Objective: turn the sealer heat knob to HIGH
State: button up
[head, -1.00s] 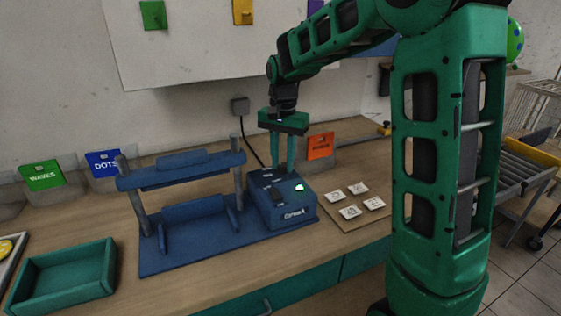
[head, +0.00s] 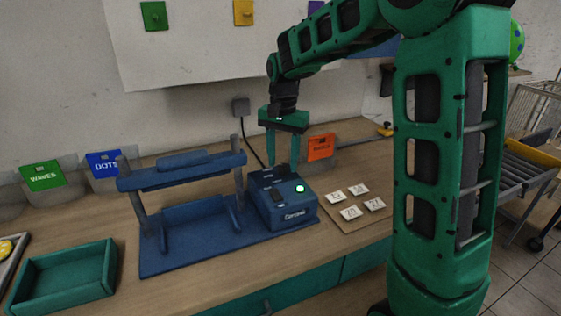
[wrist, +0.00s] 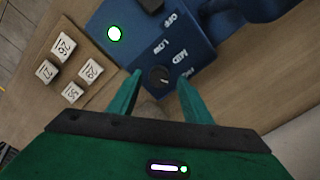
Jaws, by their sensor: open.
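The blue sealer (head: 188,245) stands on the bench, with its control box (head: 288,212) at its right end. The box carries a lit green lamp (head: 299,188), which also shows in the wrist view (wrist: 114,33). In the wrist view the dark round heat knob (wrist: 158,75) sits near the box's edge, with white labels reading OFF, LOW and MED beside it. I cannot tell a HIGH label or the knob's exact setting. My gripper (head: 282,168) points down over the back of the box, open. In the wrist view its fingertips (wrist: 160,80) lie on either side of the knob; contact is not visible.
Several white numbered tiles (head: 351,212) lie right of the box. An orange card (head: 320,147) stands behind it. The sealer's raised blue bar (head: 182,170) is to the left, and a green tray (head: 65,275) sits farther left. A cable runs up to the wall.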

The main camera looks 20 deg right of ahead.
aim_at(283, 165)
notch_tip(283, 165, up, 10)
dwell(0.5)
jog(key=shift+r, duration=0.1)
jog(key=s+d+f+n, duration=0.1)
jog(key=s+d+f, duration=0.15)
jog(key=s, duration=0.35)
jog(key=s+d+f, duration=0.1)
jog(key=s+d, duration=0.3)
jog(key=s, duration=0.3)
jog(key=s+d+f+n, duration=0.1)
jog(key=s+d, duration=0.2)
jog(key=s, duration=0.3)
jog(key=s+f, duration=0.4)
jog(key=s, duration=0.3)
jog(key=s+d+f+n, duration=0.1)
jog(key=s+f, duration=0.2)
jog(key=s, duration=0.5)
jog(key=shift+d+f+n, duration=0.2)
jog(key=shift+f+n, duration=0.1)
jog(key=shift+f, duration=0.05)
